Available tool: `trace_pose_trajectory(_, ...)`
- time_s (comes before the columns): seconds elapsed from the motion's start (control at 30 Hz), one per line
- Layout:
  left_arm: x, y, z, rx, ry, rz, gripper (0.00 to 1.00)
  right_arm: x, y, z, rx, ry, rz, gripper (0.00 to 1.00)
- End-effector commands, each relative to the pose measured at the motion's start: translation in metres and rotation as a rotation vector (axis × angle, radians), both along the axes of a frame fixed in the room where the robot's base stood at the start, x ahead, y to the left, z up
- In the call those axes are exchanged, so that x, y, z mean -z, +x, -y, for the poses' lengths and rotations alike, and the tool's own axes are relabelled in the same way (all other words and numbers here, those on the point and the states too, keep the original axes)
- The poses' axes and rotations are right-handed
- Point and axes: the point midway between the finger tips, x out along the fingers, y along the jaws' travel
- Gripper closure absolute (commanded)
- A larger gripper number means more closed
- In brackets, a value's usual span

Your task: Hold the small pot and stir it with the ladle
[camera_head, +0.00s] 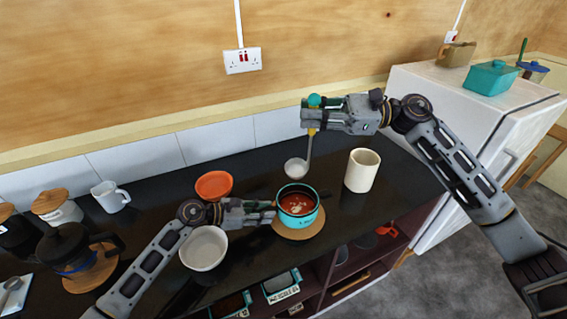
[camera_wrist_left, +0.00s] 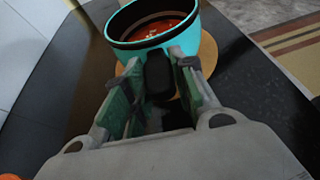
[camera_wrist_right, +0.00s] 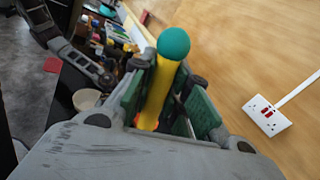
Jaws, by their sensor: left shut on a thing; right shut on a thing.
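The small teal pot (camera_head: 310,217) holds red-brown soup and stands on a round wooden board (camera_head: 288,233) on the dark counter. My left gripper (camera_head: 270,212) is shut on the pot's dark handle, left of the pot; the left wrist view shows the handle (camera_wrist_left: 160,75) between the fingers. My right gripper (camera_head: 312,112) is above and behind the pot, shut on the ladle's yellow handle (camera_wrist_right: 154,95), whose teal round end sticks up. The ladle's bowl (camera_head: 296,168) hangs in the air above the counter, behind the pot and apart from it.
A cream cup (camera_head: 362,170) stands right of the pot. A white bowl (camera_head: 204,248) and an orange dish (camera_head: 214,185) are to the left. A dark kettle (camera_head: 70,248) and a white mug (camera_head: 110,196) are farther left. The wall with a socket (camera_head: 242,61) is behind.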

Motion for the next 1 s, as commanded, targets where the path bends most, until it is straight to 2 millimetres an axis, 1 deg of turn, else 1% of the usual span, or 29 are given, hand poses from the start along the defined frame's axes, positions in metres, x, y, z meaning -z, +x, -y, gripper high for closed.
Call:
trace_pose_trajectory(0.2,0.0,0.0,0.0,0.0,0.0,0.0,1.0,0.01,0.019,0.008,0.002,0.018,-0.136,1.0)
trace_pose_trajectory(0.4,0.0,0.0,0.0,0.0,0.0,0.0,1.0,0.018,0.032,0.015,0.0,0.031,-0.235,1.0)
trace_pose_trajectory(1.0,0.0,0.0,0.0,0.0,0.0,0.0,1.0,0.022,0.033,0.016,0.0,0.032,-0.25,1.0)
